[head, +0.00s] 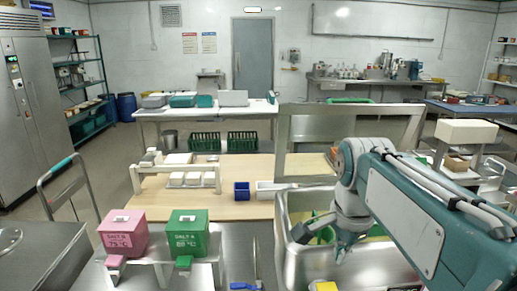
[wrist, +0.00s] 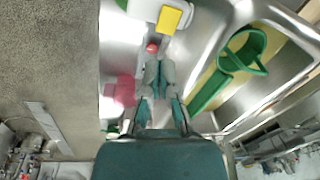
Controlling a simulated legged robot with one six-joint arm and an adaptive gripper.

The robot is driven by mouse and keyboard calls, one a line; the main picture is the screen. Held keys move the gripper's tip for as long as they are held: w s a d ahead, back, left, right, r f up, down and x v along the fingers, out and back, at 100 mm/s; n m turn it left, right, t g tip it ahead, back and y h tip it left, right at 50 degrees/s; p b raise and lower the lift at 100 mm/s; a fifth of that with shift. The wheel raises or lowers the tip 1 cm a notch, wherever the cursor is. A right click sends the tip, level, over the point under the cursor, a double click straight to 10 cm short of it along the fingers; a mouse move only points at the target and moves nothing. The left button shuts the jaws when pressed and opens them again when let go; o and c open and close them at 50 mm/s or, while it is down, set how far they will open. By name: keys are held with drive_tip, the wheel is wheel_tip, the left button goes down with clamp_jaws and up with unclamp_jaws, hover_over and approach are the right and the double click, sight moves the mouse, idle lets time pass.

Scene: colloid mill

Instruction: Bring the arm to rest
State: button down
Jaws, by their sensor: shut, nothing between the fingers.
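My gripper (head: 340,252) hangs at the end of my teal and grey arm, pointing down over the steel basin at the lower right of the head view. In the wrist view its fingers (wrist: 158,76) are together with nothing held. A green handled tool (wrist: 232,66) lies in the basin (wrist: 277,88), right of the fingers in the wrist view. In the head view the green tool (head: 318,234) is left of my gripper and partly hidden.
A pink box (head: 122,233) and a green box (head: 187,232) stand on a rack at the lower left. A wooden table (head: 225,207) behind carries white trays and a blue container (head: 242,191). A metal frame (head: 283,140) rises behind the basin. A yellow block (wrist: 169,19) is near the fingers.

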drive_tip(key=s+f+n+t, duration=0.2)
drive_tip(key=s+f+n, duration=0.1)
drive_tip(key=s+n, duration=0.2)
drive_tip(key=s+a+f+n+t, duration=0.1)
drive_tip(key=s+f+n+t, duration=0.1)
drive_tip(key=s+f+n, duration=0.2)
drive_tip(key=s+n, duration=0.2)
drive_tip(key=n, duration=0.2)
drive_tip(key=shift+a+f+n, duration=0.25)
drive_tip(key=shift+n, duration=0.15)
idle(0.9)
